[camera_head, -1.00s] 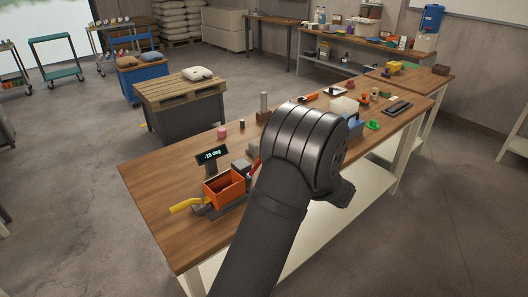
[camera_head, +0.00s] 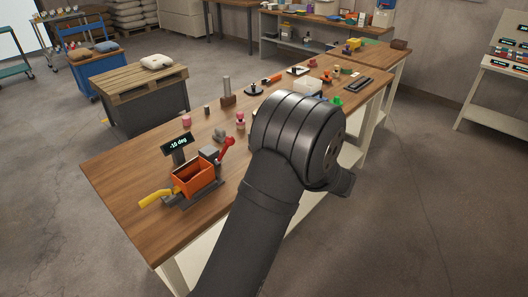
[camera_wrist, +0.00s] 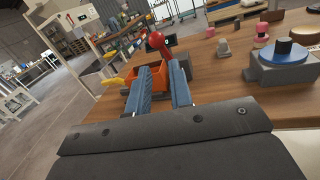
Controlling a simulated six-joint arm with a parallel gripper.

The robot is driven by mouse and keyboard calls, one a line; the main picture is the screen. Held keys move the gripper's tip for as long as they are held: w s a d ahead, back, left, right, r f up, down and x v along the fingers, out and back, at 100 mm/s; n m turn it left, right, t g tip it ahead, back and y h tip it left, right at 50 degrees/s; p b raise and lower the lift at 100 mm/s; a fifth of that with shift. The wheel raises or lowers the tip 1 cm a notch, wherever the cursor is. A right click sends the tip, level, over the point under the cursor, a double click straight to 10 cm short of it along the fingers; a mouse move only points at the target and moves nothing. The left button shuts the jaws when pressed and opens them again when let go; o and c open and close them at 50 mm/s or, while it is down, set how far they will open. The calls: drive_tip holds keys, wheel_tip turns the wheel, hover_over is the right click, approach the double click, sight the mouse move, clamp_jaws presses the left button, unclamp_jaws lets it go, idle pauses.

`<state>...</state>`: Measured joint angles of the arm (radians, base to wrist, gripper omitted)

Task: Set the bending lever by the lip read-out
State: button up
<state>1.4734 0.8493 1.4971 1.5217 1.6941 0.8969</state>
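The bending device has an orange box-shaped body (camera_head: 196,180) near the bench's left end. A yellow-handled lever (camera_head: 156,193) sticks out at its left and a red handle (camera_head: 226,148) rises at its right. I cannot tell which is the bending lever. The read-out (camera_head: 178,145) behind it shows about -10 deg. My gripper's two blue fingers are apart, with nothing held. My arm hides the gripper in the head view.
The wooden bench (camera_head: 125,180) has bare room in front and left of the device. A pink piece (camera_head: 187,120), a grey piece (camera_head: 220,135) and a post on a brown block (camera_head: 227,92) stand behind it. A blue-topped grey fixture (camera_wrist: 284,58) is right of my gripper.

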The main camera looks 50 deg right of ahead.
drive_tip(key=s+g, duration=0.1)
drive_tip(key=s+g+h, duration=0.1)
drive_tip(key=s+n+g, duration=0.1)
drive_tip(key=shift+a+r+h, duration=0.35)
drive_tip(key=shift+a+h, duration=0.05)
clamp_jaws()
drive_tip(key=r+x, duration=0.1)
drive_tip(key=x, duration=1.1)
drive_tip(key=shift+w+a+r+g, duration=0.25)
drive_tip(key=shift+w+r+g, duration=0.05)
drive_tip(key=shift+w, duration=0.1)
